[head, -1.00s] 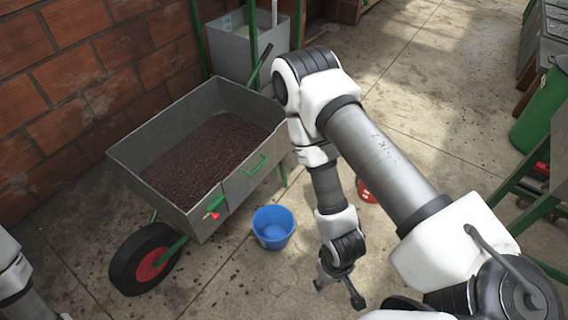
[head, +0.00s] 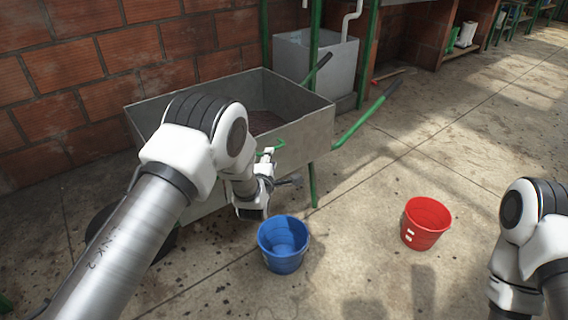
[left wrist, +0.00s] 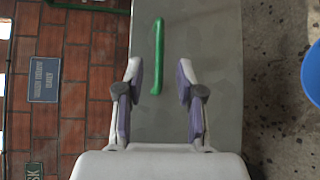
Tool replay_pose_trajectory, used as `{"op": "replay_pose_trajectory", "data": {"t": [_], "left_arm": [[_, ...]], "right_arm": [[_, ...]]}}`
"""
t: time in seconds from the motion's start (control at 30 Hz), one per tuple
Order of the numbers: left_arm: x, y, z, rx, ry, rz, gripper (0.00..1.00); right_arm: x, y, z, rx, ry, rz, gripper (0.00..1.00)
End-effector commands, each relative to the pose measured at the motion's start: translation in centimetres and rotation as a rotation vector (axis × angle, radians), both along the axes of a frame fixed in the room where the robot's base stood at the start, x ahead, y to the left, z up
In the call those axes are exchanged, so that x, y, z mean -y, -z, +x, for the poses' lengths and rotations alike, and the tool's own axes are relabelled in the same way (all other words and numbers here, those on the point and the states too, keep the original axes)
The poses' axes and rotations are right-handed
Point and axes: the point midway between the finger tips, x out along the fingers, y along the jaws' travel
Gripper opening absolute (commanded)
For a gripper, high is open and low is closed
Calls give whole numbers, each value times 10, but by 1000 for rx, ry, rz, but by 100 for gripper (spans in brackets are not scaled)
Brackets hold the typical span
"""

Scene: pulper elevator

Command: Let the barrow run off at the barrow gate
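The grey barrow (head: 308,132) stands by the brick wall with dark red-brown material in its box. A green handle (head: 272,149) is on its near side panel. My left gripper (head: 281,168) is at this panel. In the left wrist view my left gripper (left wrist: 158,72) is open, with its fingers on either side of the lower end of the green handle (left wrist: 157,50); I cannot tell if they touch it. My left arm hides the barrow's left part and most of its wheel. My right arm shows at the right edge; its gripper is out of view.
A blue bucket (head: 283,246) stands on the floor just below my left gripper. A red bucket (head: 426,223) stands further right. A grey tank (head: 318,62) stands behind. The floor at right is open.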

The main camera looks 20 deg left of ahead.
Motion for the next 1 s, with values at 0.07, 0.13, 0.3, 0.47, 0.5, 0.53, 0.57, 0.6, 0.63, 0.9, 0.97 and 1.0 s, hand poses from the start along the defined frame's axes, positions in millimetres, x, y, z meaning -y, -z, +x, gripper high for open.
{"op": "replay_pose_trajectory", "data": {"t": [0.07,0.13,0.3,0.47,0.5,0.53,0.57,0.6,0.63,0.9,0.97,1.0], "left_arm": [[-2,3,13,2,0,0,37],[-4,7,27,2,-1,-1,37],[-7,10,57,0,0,1,37],[-8,10,67,-3,0,1,37],[-8,9,67,-4,0,2,37],[-8,9,67,-4,0,2,37],[-8,9,67,-4,0,2,37],[-8,9,67,-4,0,2,37],[-8,9,67,-4,0,2,37],[-8,9,67,-3,0,2,0],[-8,9,67,-3,0,2,0],[-8,9,66,-3,0,3,0]], "right_arm": [[0,6,0,0,1,0,49],[0,12,0,0,1,0,49],[0,23,0,-1,1,0,49],[0,25,0,-1,1,0,49],[0,24,0,-1,1,0,49],[0,24,0,-1,1,0,49],[0,24,0,-1,1,0,49],[0,24,0,-1,1,0,49],[0,24,0,-1,1,0,49],[0,24,0,-1,1,0,49],[0,24,0,-1,1,0,49],[0,24,0,-1,1,0,49]]}}
